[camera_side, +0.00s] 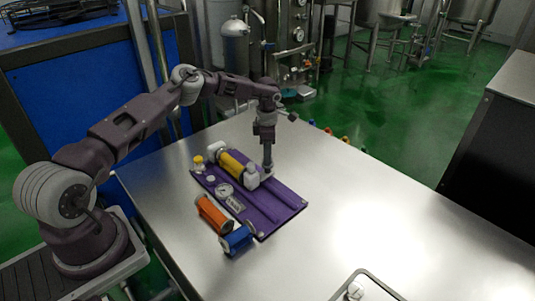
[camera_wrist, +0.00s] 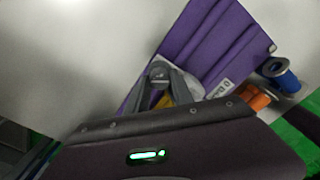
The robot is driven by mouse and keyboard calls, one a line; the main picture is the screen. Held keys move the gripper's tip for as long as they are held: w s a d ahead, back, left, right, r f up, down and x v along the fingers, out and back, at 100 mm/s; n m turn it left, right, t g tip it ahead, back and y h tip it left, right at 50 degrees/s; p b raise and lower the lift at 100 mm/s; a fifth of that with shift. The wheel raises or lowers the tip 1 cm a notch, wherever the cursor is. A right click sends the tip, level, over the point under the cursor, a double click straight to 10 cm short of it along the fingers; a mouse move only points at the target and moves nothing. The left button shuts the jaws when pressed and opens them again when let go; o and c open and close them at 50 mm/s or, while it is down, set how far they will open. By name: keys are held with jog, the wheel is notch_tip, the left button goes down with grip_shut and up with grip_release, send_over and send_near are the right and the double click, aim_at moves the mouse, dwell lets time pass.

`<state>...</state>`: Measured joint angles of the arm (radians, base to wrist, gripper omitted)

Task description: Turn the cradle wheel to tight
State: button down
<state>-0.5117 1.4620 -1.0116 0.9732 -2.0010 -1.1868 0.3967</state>
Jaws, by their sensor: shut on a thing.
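The purple cradle board (camera_side: 285,205) lies flat on the steel table. A yellow cylinder (camera_side: 231,165) with white end parts lies in it, and a sliver of yellow shows in the wrist view (camera_wrist: 163,101). My gripper (camera_side: 267,172) points down at the right end of the cylinder. In the wrist view my gripper's grey fingers (camera_wrist: 160,76) are shut on a small grey part at the board's edge, which appears to be the cradle wheel. The fingers hide most of it, so its turn position cannot be read.
An orange cylinder (camera_side: 212,214) and a blue cylinder (camera_side: 237,240) lie at the board's front edge. A round gauge (camera_side: 224,190) and a small yellow-capped piece (camera_side: 198,163) are on the board's left part.

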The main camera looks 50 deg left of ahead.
jog(key=m, duration=0.6)
jog(key=shift+r, duration=0.1)
jog(key=shift+m, duration=0.4)
dwell(0.3)
jog(key=c, duration=1.1)
grip_release()
